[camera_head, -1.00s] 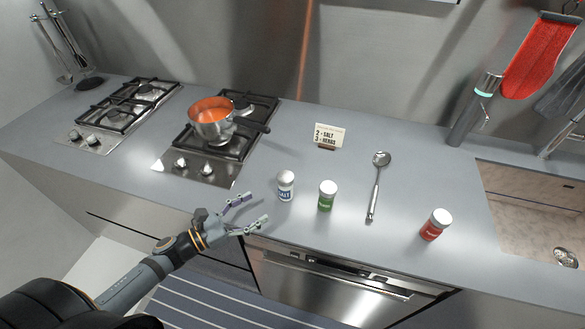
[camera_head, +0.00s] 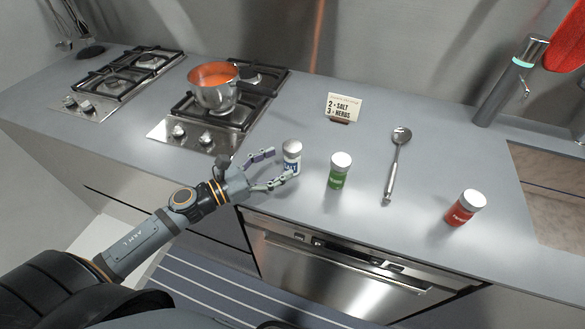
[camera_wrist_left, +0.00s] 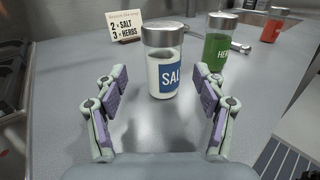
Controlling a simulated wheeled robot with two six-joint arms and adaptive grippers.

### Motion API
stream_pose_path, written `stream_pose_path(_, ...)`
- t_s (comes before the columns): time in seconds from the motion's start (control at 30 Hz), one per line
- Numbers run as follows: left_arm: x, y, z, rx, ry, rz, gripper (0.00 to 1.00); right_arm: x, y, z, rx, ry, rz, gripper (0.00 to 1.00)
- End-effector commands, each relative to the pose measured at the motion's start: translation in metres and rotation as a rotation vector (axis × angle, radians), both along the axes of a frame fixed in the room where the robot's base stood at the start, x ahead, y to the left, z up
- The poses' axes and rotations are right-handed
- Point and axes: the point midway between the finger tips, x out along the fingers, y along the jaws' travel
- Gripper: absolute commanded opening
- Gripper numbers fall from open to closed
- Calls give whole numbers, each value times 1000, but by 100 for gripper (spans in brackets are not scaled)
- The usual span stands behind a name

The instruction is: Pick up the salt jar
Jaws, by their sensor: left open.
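The salt jar (camera_head: 292,158) stands upright on the grey counter, with white contents, a blue label and a silver lid. In the left wrist view the salt jar (camera_wrist_left: 163,62) stands ahead of and between the open fingers. My left gripper (camera_head: 278,168) is open at the jar, its fingers on either side in the head view; one finger covers part of the label. In the left wrist view my left gripper (camera_wrist_left: 158,95) shows a gap between each finger pad and the jar. My right gripper is not in view.
A green herbs jar (camera_head: 339,172) stands close right of the salt, then a ladle (camera_head: 395,165) and a red jar (camera_head: 465,208). A recipe card (camera_head: 344,107) stands behind. A pot (camera_head: 214,92) sits on the stove at left. The counter's front edge is near.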

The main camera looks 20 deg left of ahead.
Motion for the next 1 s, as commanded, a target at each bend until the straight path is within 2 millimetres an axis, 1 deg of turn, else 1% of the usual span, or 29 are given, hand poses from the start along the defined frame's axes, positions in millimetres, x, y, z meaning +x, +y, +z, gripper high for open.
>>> stream_pose_path(0.03, 1, -1, 0, 1, -2, 0, 71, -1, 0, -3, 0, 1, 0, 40)
stream_pose_path(0.23, 3, -2, 3, -3, -4, 1, 71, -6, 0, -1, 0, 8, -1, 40)
stream_pose_path(0.43, 13, -12, 4, -4, -2, 4, 71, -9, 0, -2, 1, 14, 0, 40)
stream_pose_path(0.5, 18, -17, 11, -8, -4, 6, 71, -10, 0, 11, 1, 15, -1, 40)
stream_pose_path(0.6, 26, -25, 10, -9, 0, 5, 71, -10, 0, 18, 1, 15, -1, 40)
stream_pose_path(0.77, 37, -35, 7, -4, 0, 3, 71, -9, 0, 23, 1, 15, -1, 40)
stream_pose_path(1.0, 39, -37, 4, 0, 1, 1, 71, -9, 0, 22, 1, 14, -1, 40)
